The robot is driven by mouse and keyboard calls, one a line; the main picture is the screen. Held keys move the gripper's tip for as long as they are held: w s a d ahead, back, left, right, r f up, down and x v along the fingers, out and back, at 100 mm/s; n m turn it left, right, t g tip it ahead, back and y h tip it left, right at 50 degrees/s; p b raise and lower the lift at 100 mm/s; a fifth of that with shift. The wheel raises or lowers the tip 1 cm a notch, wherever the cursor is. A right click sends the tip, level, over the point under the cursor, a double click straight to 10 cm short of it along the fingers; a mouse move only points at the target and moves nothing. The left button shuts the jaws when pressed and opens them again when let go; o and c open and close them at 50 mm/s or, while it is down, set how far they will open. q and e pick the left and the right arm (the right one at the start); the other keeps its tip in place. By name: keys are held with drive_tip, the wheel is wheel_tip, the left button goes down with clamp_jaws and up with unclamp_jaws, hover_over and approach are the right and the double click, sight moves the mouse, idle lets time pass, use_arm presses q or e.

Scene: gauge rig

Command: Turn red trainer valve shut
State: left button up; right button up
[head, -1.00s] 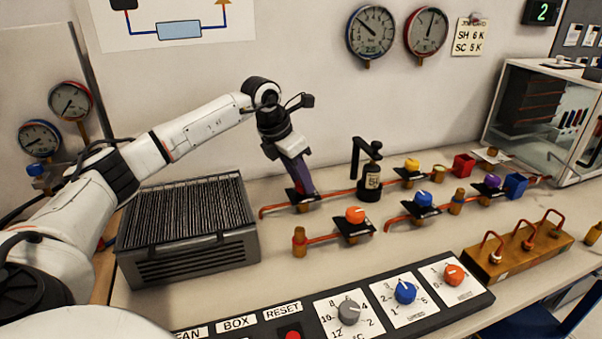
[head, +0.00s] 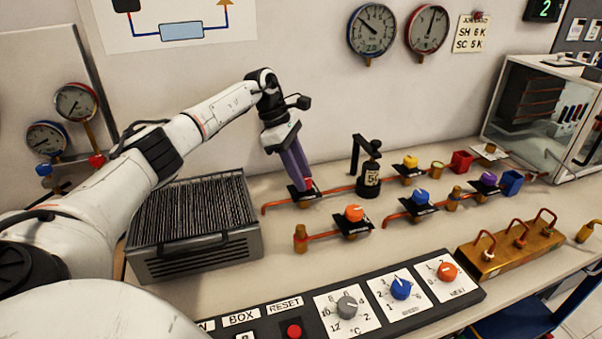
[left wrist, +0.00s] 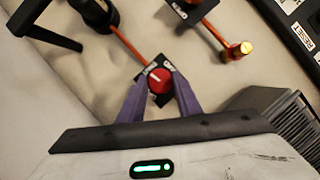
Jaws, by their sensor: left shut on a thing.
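The red trainer valve (head: 308,184) sits on a black plate on a copper pipe at the back of the bench. In the left wrist view its round red knob (left wrist: 159,82) shows a white pointer line and lies between two purple fingers. My left gripper (head: 302,184) reaches down from above and is shut on the red knob; its fingers hide part of the knob in the head view. The gripper (left wrist: 160,90) also shows in the left wrist view. My right gripper is not in view.
An orange valve (head: 354,213) stands in front, and blue (head: 421,196), yellow (head: 411,162) and purple (head: 488,179) valves stand to the right. A black bottle-like fitting (head: 370,177) is close by on the right. A finned grey unit (head: 195,262) stands at left.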

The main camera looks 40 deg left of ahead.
use_arm(q)
drive_tip(key=shift+w+m+g, duration=0.1)
drive_tip(key=shift+m+g, duration=0.3)
drive_tip(key=shift+m, duration=0.6)
drive_tip(key=shift+o, duration=0.2)
drive_tip(key=shift+c, duration=0.2)
drive_tip(key=o, duration=1.1)
drive_tip(key=v, duration=1)
drive_tip(key=shift+a+r, duration=0.15)
drive_tip(key=shift+a, duration=0.05)
